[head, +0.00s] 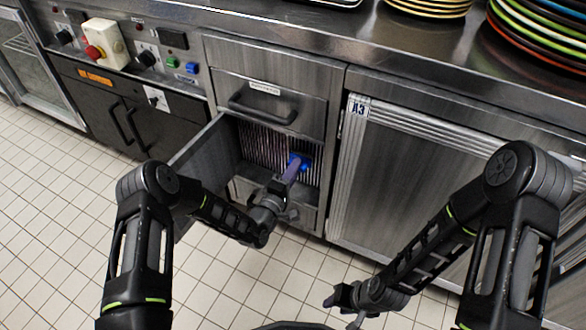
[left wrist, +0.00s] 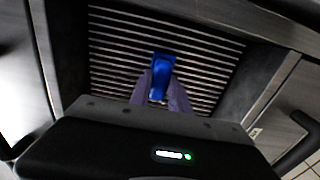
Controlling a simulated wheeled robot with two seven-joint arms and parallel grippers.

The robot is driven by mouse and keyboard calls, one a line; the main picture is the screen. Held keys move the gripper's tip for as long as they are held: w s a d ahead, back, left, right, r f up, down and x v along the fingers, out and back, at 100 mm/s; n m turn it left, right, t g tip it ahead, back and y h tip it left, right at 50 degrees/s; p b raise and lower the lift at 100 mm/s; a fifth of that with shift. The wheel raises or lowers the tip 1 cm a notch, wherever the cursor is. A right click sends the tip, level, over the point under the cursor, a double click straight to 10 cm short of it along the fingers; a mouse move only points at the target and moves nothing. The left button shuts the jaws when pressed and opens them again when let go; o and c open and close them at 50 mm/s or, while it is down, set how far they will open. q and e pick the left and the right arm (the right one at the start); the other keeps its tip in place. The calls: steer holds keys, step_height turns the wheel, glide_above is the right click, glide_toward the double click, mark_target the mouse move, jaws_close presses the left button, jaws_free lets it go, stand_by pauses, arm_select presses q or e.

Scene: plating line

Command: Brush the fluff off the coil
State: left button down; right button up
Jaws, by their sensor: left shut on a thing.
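The coil (head: 262,144) is a finned panel inside an opened compartment under the counter. Its fins run across the left wrist view (left wrist: 205,52). A blue brush (head: 304,161) is in front of the fins at the coil's right side; in the left wrist view the blue brush (left wrist: 161,70) sits between the fingertips. My left gripper (head: 292,170) is shut on the brush and reaches into the compartment. I cannot tell whether the bristles touch the fins. No fluff can be made out clearly. My right gripper (head: 345,300) is low over the floor, away from the coil; its finger gap is unclear.
The compartment's door (head: 207,155) stands open on the left. A drawer front (head: 268,97) with a handle is just above the opening. A closed door marked A3 (head: 405,180) is to the right. Stacked plates (head: 540,35) stand on the counter. The tiled floor (head: 60,200) is clear.

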mark_target(290, 155)
arm_select(q)
steer(key=shift+d+r+p, duration=0.2)
steer(key=shift+r+p, duration=0.5)
steer(key=shift+r, duration=0.15)
steer(key=shift+a, duration=0.15)
steer(key=shift+w+a+f, duration=0.1)
steer(key=shift+w+a, duration=0.15)
steer(key=shift+a, duration=0.5)
steer(key=shift+w+a+f, duration=0.1)
steer(key=shift+w+a, duration=0.1)
steer(key=shift+a, duration=0.55)
steer(key=shift+a, duration=0.1)
steer(key=shift+w+a+r, duration=0.1)
steer(key=shift+w+a, duration=0.25)
steer(key=shift+a, duration=0.3)
steer(key=shift+w+a, duration=0.35)
steer(key=shift+a, duration=0.3)
